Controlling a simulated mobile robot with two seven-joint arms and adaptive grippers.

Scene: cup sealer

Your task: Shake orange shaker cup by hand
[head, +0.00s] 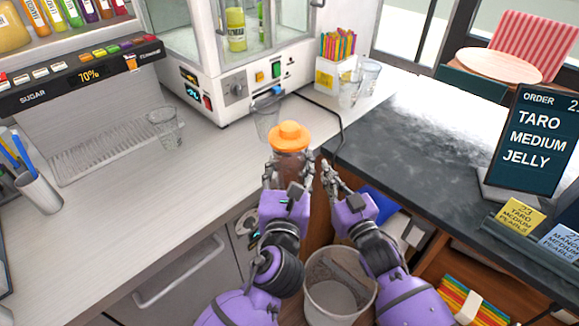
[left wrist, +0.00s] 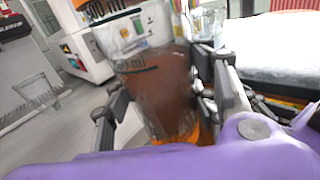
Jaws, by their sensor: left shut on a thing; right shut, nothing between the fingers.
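The orange shaker cup (head: 289,137) has an orange lid with a knob and a clear body holding brown liquid. It stands nearly upright in my left gripper (head: 284,176), near the front edge of the counter. In the left wrist view the clear body with measuring marks (left wrist: 152,85) sits between the two fingers of my left gripper (left wrist: 165,95), which are shut on it. Orange shows at its lower end there. My right gripper (head: 328,172) is shut and empty, just right of the cup and apart from it.
A clear cup (head: 266,117) stands behind the shaker, by the white sealing machine (head: 240,85). Another clear cup (head: 164,128) stands left on the light counter. A bin (head: 338,290) is below my arms. The dark counter (head: 420,135) at right is mostly clear.

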